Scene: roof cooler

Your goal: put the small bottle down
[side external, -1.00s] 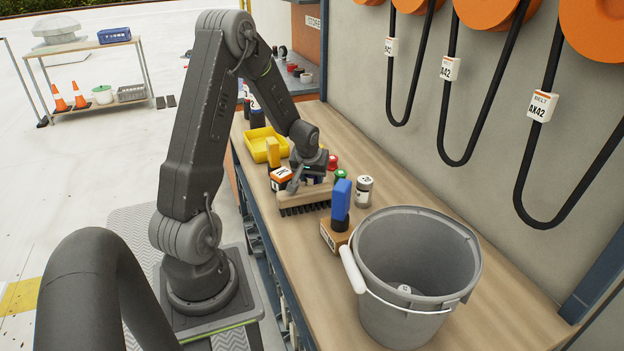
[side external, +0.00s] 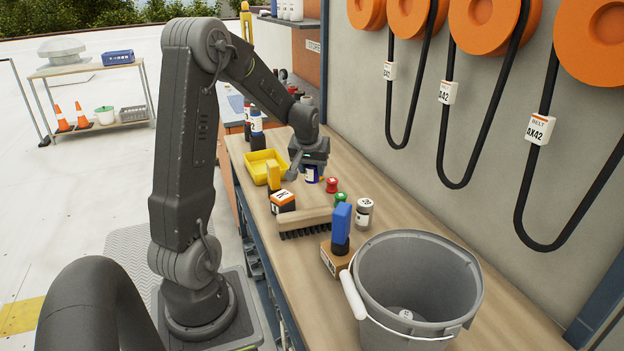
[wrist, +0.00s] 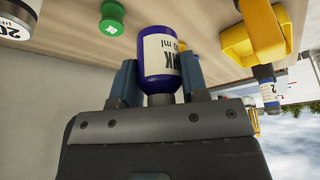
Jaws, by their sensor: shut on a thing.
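My gripper (side external: 308,166) is shut on the small bottle (side external: 312,175), a dark blue one with a white label. In the wrist view the bottle (wrist: 164,50) sits between the two blue-grey fingers (wrist: 160,82), its grey neck toward the gripper body and its base toward the bench. In the side view its lower part shows beneath the gripper, over the wooden bench (side external: 400,207), behind the brush. I cannot tell whether its base touches the bench.
A brush (side external: 305,219), a red cap (side external: 331,185), a green cap (side external: 340,198) and a grey-white bottle (side external: 364,213) are close by. A yellow tray (side external: 262,166) is to the left. A blue-handled block (side external: 341,222) and a grey bucket (side external: 415,285) stand nearer the camera.

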